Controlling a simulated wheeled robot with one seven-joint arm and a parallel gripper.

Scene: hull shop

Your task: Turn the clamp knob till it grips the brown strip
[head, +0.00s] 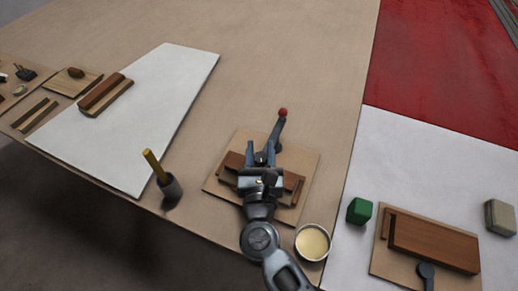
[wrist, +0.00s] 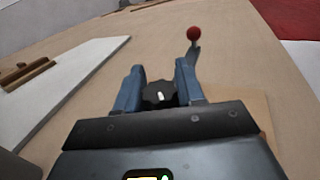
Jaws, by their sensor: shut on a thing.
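The black lobed clamp knob (wrist: 159,94) shows in the wrist view between the two blue fingers of my gripper (head: 261,156). My gripper is shut on the knob, which has a pale mark on its face. A grey lever with a red ball (head: 283,112) rises just beyond the fingers; the ball also shows in the wrist view (wrist: 194,33). The brown strip (head: 233,160) lies on a light wooden board (head: 305,152) under my gripper, which covers its middle. The clamp's contact with the strip is hidden.
A dark cup with a yellow handle (head: 152,164) stands left of the board. A round tin (head: 312,242) is close at the lower right. A green block (head: 360,211) and another brown-block fixture (head: 434,241) lie farther right. A white panel (head: 150,95) lies left.

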